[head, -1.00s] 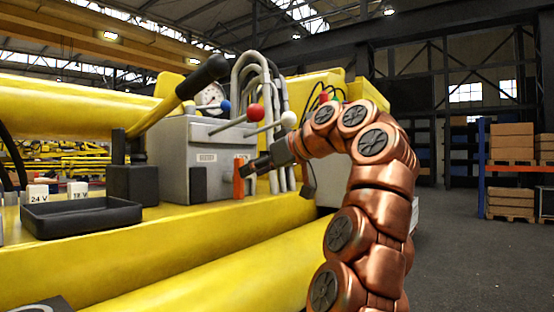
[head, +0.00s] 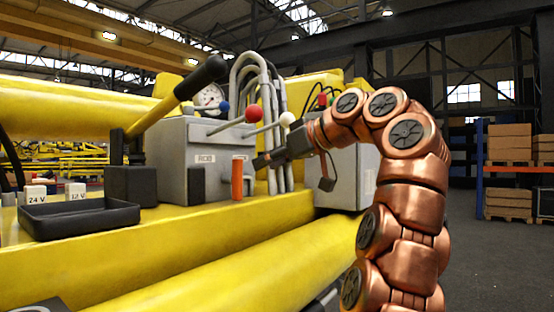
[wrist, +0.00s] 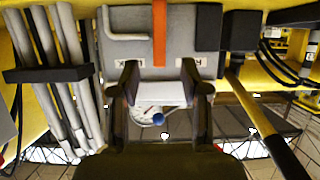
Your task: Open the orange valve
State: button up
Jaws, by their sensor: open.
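The orange valve handle (head: 237,180) is an upright flat bar on the front of the grey control box (head: 172,150). In the wrist view the handle (wrist: 159,33) comes down from the top edge, centred between the finger lines. My gripper (head: 260,162) is just right of the handle in the head view, with a small gap showing. In the wrist view its two dark fingers (wrist: 160,75) are spread, with nothing held between them. The valve body behind the handle is hidden.
Levers with red (head: 253,113) and white (head: 287,119) knobs project above my gripper. Grey pipes (head: 268,90) rise beside it. A black tray (head: 80,219) lies on the yellow boom at left.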

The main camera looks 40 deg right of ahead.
jog(key=shift+s+d+r, duration=0.15)
jog(key=shift+s+r, duration=0.05)
jog(key=shift+s, duration=0.2)
jog(key=shift+s+d+r, duration=0.1)
jog(key=shift+s, duration=0.35)
dwell(0.7)
